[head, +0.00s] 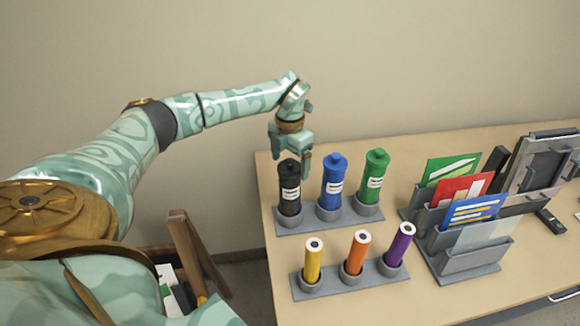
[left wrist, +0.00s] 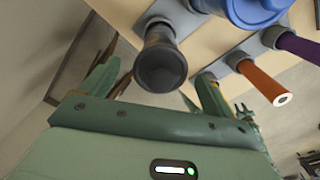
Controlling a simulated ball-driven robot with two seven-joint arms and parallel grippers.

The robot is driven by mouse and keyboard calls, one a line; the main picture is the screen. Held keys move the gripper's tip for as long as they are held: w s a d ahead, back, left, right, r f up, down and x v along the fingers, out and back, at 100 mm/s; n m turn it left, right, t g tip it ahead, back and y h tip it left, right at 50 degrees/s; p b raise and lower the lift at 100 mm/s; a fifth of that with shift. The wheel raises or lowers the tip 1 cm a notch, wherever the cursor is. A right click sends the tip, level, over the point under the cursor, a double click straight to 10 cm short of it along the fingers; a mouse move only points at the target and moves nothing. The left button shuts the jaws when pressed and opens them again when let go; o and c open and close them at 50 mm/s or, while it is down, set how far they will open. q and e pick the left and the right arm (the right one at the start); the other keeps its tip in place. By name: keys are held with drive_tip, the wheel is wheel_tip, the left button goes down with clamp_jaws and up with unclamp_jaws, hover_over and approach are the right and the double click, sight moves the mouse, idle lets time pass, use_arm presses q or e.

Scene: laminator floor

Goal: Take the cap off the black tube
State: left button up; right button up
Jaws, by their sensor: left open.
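The black tube (head: 290,192) stands upright in the left cup of the rear grey rack, with a white label and its black cap (head: 289,167) on top. My left gripper (head: 294,158) is directly above it, pointing down, and its fingers partly overlap the cap in the head view. In the left wrist view the cap (left wrist: 160,69) shows end-on between the two spread fingers of the gripper (left wrist: 155,82), with room on both sides. The gripper is open and empty. I cannot tell whether a finger touches the cap. My right gripper is in neither view.
Capped blue (head: 332,182) and green (head: 374,177) tubes stand right of the black one. A front rack (head: 345,283) holds yellow, orange and purple tubes. A grey card holder (head: 470,258) stands further right. The table's left edge is close to the racks.

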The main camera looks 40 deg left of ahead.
use_arm(q)
drive_tip(key=c, duration=1)
drive_tip(key=shift+r, duration=0.1)
drive_tip(key=shift+c, duration=0.2)
